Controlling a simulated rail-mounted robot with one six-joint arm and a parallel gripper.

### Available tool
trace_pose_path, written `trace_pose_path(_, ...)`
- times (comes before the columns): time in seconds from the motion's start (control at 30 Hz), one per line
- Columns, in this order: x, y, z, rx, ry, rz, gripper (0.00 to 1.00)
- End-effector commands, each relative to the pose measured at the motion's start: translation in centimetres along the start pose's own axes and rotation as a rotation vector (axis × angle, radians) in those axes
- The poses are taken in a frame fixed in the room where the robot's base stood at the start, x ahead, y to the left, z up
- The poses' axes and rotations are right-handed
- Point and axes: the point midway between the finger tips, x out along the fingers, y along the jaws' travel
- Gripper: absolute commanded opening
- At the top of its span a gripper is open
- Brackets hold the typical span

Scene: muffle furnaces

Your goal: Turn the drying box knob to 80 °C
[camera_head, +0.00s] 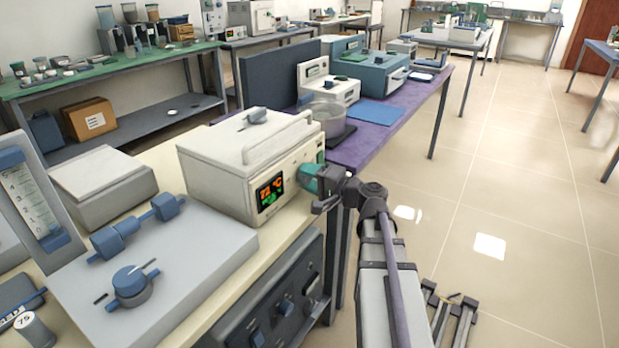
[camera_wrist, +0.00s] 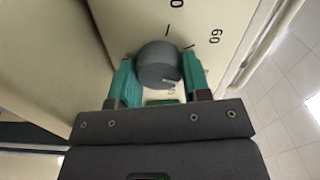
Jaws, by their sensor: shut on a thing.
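The drying box (camera_head: 240,165) is a cream box with a lid handle on the bench. Its front display (camera_head: 270,194) shows orange digits that start with a 7, the second digit unclear, with °C and a smaller green line below. The grey round knob (camera_wrist: 158,62) shows in the wrist view on the cream front panel, with printed marks and numbers around it. My gripper (camera_wrist: 160,80) has its teal fingers on both sides of the knob, shut on it. In the head view my gripper (camera_head: 312,178) is at the right end of the box front and hides the knob.
A grey unit with blue knobs (camera_head: 130,282) stands left of the box. A purple table (camera_head: 375,140) with a glass vessel (camera_head: 322,115) and instruments lies behind. Dark control panels (camera_head: 265,315) sit under the bench front. The floor to the right is open.

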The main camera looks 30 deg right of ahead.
Motion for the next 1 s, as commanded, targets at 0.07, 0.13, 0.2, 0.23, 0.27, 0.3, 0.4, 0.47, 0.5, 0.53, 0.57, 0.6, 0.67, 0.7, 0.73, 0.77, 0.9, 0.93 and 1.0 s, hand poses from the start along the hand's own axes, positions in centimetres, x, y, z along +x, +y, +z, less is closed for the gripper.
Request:
trace_pose_path(0.07,0.0,0.0,0.0,-0.001,0.0,0.0,0.45)
trace_pose_path(0.13,0.0,0.0,0.0,-0.001,0.0,0.0,0.51)
trace_pose_path(0.2,0.0,0.0,0.0,-0.001,0.0,0.0,0.58)
trace_pose_path(0.23,0.0,0.0,0.0,-0.001,0.0,0.0,0.61)
trace_pose_path(0.27,0.0,0.0,0.0,-0.001,0.0,0.0,0.64)
trace_pose_path(0.3,0.0,0.0,0.0,-0.001,0.0,0.0,0.68)
trace_pose_path(0.4,0.0,0.0,0.0,-0.001,0.0,0.0,0.69)
trace_pose_path(0.47,0.0,0.0,0.0,-0.001,0.0,0.0,0.69)
trace_pose_path(0.5,0.0,0.0,0.0,-0.001,0.0,0.0,0.69)
trace_pose_path(0.53,0.0,0.0,0.0,-0.001,0.0,0.0,0.69)
trace_pose_path(0.57,-0.1,0.0,0.0,-0.001,0.001,0.0,0.69)
trace_pose_path(0.6,-0.4,0.0,0.0,-0.001,0.001,0.0,0.69)
trace_pose_path(0.67,-1.1,0.0,0.0,-0.001,0.003,0.001,0.69)
trace_pose_path(0.7,-1.9,0.0,0.1,-0.001,0.002,0.0,0.69)
trace_pose_path(0.73,-2.5,0.0,0.1,-0.001,0.004,0.001,0.69)
trace_pose_path(0.77,-3.2,0.0,0.1,-0.001,0.004,0.001,0.69)
trace_pose_path(0.9,-6.9,0.0,0.1,-0.001,0.004,0.001,0.69)
trace_pose_path(0.93,-7.6,0.0,0.0,-0.001,0.005,0.001,0.69)
trace_pose_path(1.0,-9.1,0.0,0.0,-0.001,0.005,0.001,0.69)
